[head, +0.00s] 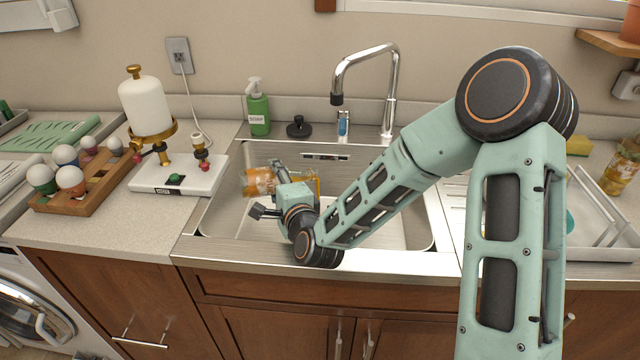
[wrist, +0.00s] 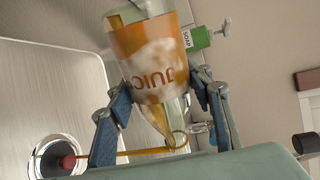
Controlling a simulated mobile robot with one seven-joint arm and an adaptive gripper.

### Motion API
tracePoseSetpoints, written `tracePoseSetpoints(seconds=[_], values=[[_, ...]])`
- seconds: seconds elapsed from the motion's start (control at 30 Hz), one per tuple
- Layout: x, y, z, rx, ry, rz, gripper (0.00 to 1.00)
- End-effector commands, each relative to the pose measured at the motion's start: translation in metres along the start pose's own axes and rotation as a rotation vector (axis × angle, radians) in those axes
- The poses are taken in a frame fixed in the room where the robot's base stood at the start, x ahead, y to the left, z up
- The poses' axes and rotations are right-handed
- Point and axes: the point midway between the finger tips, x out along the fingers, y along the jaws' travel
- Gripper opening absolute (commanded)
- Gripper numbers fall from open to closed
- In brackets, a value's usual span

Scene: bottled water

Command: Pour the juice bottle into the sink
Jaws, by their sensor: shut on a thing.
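The juice bottle (head: 259,182) is clear with an orange and white label. It is tilted on its side above the sink (head: 375,208) in the head view. In the wrist view the bottle (wrist: 150,62) sits between the blue finger pads of my gripper (wrist: 160,95), which is shut on it. A thin orange stream of juice leaves the neck and runs toward the round drain (wrist: 42,150), where something red shows. Some orange liquid still shows inside the bottle. In the head view my gripper (head: 284,183) is over the basin, partly hiding the bottle.
The chrome faucet (head: 392,85) stands behind the basin. A green soap bottle (head: 258,112) and a black stopper-like object (head: 299,127) stand at the back rim. A white dispenser device (head: 178,176) is left of the sink; a dish rack (head: 590,215) is at the right.

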Motion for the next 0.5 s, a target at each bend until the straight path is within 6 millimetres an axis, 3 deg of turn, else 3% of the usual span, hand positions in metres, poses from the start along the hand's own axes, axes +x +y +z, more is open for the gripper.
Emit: tracePoseSetpoints(seconds=[0.5], values=[[-0.0007, -0.0035, -0.0008, 0.031, -0.006, 0.0, 0.19]])
